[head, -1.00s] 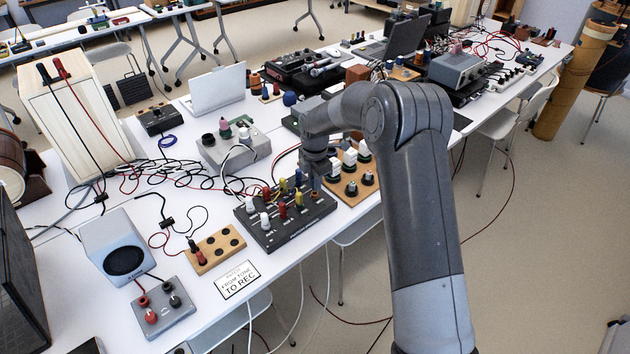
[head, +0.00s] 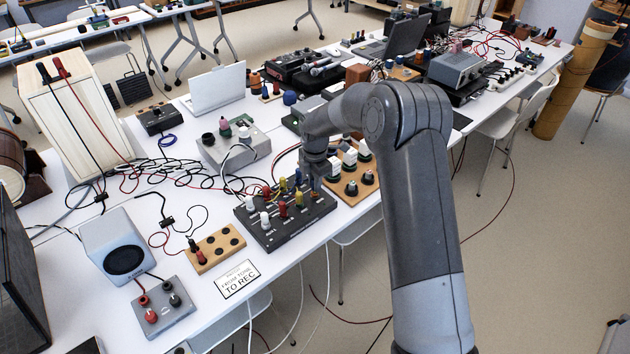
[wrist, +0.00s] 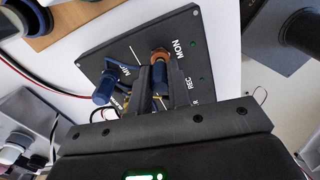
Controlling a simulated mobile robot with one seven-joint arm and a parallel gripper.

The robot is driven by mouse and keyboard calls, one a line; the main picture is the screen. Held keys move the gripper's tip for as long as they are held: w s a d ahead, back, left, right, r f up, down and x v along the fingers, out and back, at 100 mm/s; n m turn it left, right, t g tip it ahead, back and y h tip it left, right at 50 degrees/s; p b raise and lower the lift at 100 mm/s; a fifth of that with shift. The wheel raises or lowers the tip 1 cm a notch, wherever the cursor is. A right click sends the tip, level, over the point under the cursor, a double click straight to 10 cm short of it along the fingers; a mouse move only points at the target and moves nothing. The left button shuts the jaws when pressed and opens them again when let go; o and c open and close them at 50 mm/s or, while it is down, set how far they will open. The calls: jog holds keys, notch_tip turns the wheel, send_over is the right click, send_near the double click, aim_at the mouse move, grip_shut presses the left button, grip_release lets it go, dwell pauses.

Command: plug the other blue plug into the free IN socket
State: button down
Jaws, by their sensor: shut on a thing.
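The dark patch panel (head: 262,236) lies on the white table with white, red, yellow and blue plugs on it. Its face (wrist: 122,52) shows the labels MON and REC in the wrist view. My gripper (wrist: 158,82) is shut on a blue plug (wrist: 158,77), over the panel near the REC label. An orange-brown ring (wrist: 160,55) shows just beyond the plug; I cannot tell how far the plug is seated. Another blue plug (wrist: 103,88) stands to the left, apart from my fingers. In the head view my gripper is at the panel's far right end. No IN label is readable.
A wooden board (head: 340,192) with white and dark knobs stands close to the right of my gripper. A grey box (head: 232,148) and tangled black cables lie behind the panel. A sign (head: 237,279) reading "FROM TONE TO REC" lies in front, beside a wooden holder (head: 216,246).

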jog(key=shift+f, duration=0.5)
jog(key=c, duration=1.3)
grip_release()
jog(key=shift+r, duration=0.15)
jog(key=shift+r, duration=3.65)
